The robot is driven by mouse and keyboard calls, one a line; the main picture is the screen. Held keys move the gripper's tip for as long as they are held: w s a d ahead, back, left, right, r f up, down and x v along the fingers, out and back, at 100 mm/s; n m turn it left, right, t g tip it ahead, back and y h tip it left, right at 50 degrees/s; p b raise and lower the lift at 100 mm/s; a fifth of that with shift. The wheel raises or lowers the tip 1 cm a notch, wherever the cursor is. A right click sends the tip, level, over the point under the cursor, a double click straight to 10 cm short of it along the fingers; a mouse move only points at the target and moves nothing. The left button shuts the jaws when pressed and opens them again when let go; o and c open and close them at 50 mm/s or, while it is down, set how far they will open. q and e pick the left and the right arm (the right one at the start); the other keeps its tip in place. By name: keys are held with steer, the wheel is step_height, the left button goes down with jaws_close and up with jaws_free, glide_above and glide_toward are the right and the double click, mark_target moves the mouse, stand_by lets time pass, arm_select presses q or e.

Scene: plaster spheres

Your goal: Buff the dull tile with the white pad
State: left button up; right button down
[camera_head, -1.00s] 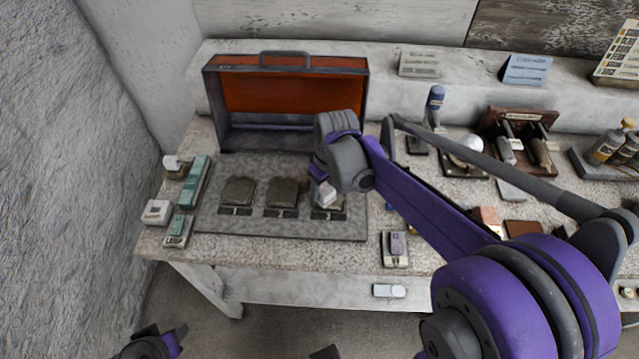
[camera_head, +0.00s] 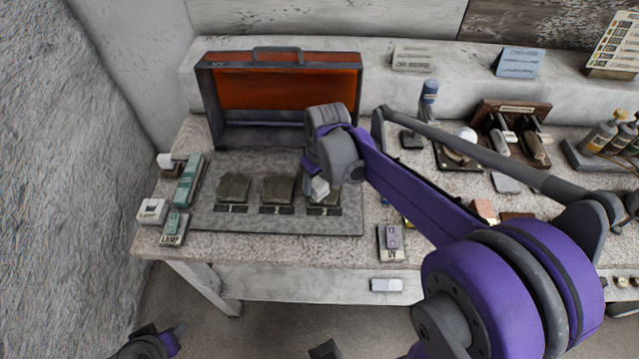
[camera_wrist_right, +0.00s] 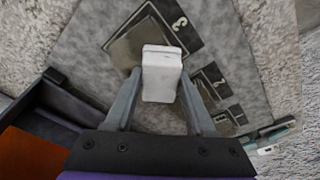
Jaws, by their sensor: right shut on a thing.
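Three dark olive-grey square tiles lie in a row on a grey speckled mat (camera_head: 213,163): a left tile (camera_head: 232,187), a middle tile (camera_head: 278,189) and a right tile (camera_head: 324,200). The wrist view shows the right tile (camera_wrist_right: 134,50) beside the number 3. My right gripper (camera_wrist_right: 160,84) is shut on the white pad (camera_wrist_right: 161,70), over that tile and hiding part of it. I cannot tell whether pad and tile touch. In the head view the pad (camera_head: 319,188) shows below my right wrist. My left gripper (camera_head: 172,341) is partly in view at the bottom left, its jaws unclear.
An open case with an orange lining (camera_head: 290,92) stands behind the mat. A teal box (camera_head: 189,180) and a LAMP switch (camera_head: 173,231) are at the left. A UV switch (camera_head: 391,241) is at the right front. Bottles (camera_head: 603,135) stand far right.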

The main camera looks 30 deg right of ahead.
steer(key=shift+w+a, duration=0.1)
steer(key=shift+w, duration=0.5)
steer(key=shift+s, duration=0.15)
steer(key=shift+s+d+f, duration=0.1)
steer(key=shift+s+d, duration=0.1)
steer(key=shift+s, duration=0.7)
steer(key=shift+s+d, duration=0.2)
steer(key=shift+s, duration=0.65)
steer(key=shift+w+a+r+p, duration=0.2)
steer(key=shift+w+r+p, duration=0.25)
steer(key=shift+w+r, duration=0.45)
steer(key=shift+w+f, duration=0.1)
steer(key=shift+f, duration=0.1)
